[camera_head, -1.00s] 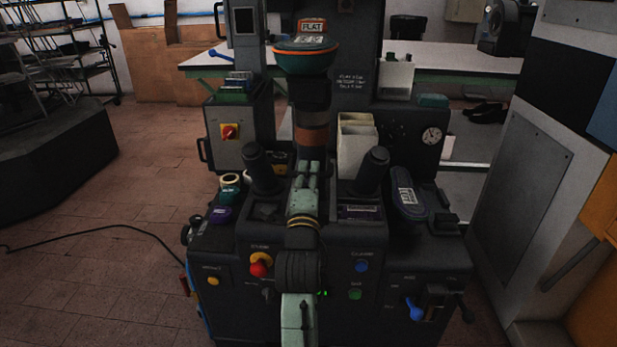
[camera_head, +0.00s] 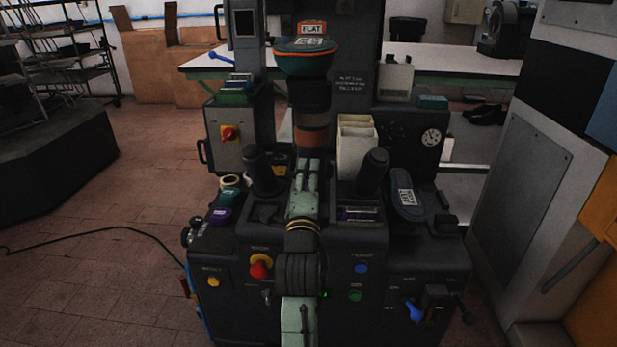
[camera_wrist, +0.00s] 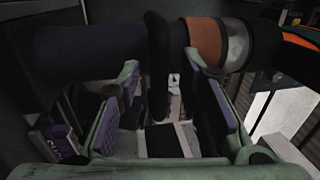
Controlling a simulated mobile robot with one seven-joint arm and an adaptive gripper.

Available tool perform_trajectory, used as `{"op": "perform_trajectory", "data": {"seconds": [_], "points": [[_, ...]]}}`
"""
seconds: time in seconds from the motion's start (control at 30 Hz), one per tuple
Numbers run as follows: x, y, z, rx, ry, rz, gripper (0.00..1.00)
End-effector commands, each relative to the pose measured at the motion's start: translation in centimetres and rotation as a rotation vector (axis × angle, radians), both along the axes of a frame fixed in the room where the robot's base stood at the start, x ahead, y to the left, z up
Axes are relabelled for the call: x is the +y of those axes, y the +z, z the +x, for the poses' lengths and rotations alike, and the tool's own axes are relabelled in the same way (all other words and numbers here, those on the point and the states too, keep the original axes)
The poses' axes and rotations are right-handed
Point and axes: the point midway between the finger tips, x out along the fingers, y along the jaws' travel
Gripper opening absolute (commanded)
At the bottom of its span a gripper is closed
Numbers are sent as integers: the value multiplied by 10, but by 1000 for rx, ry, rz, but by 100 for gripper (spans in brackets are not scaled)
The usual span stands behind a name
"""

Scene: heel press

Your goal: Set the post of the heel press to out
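The heel press (camera_head: 215,265) is a dark machine in the middle of the head view. Its upright post (camera_head: 310,95) has a copper band and carries a teal and orange pad (camera_head: 305,55) labelled FLAT. In the wrist view the post (camera_wrist: 90,50) runs across the top, with the copper band (camera_wrist: 205,42) to the right. My gripper (camera_head: 308,168) is in front of the post, below the band. In the wrist view my gripper (camera_wrist: 160,75) is open. A dark bar (camera_wrist: 158,60) crossing the post shows between the fingers, with gaps either side. Contact with the post cannot be told.
Two dark upright handles (camera_head: 261,170) (camera_head: 374,172) flank my gripper. A white bin (camera_head: 356,150) stands right of the post, and a shoe sole (camera_head: 408,195) lies further right. A red knob (camera_head: 260,268) and a blue lever (camera_head: 414,310) are on the front. Open floor (camera_head: 90,210) lies left.

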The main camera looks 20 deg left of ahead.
Motion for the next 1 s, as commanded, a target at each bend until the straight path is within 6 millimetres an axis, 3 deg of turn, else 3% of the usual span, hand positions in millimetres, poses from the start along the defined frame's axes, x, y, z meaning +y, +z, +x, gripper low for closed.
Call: {"op": "perform_trajectory", "data": {"seconds": [0.5, 1.0], "points": [[-19, -13, -66, 1, 1, -1, 33], [-20, -13, -70, 0, 0, 0, 33]]}}
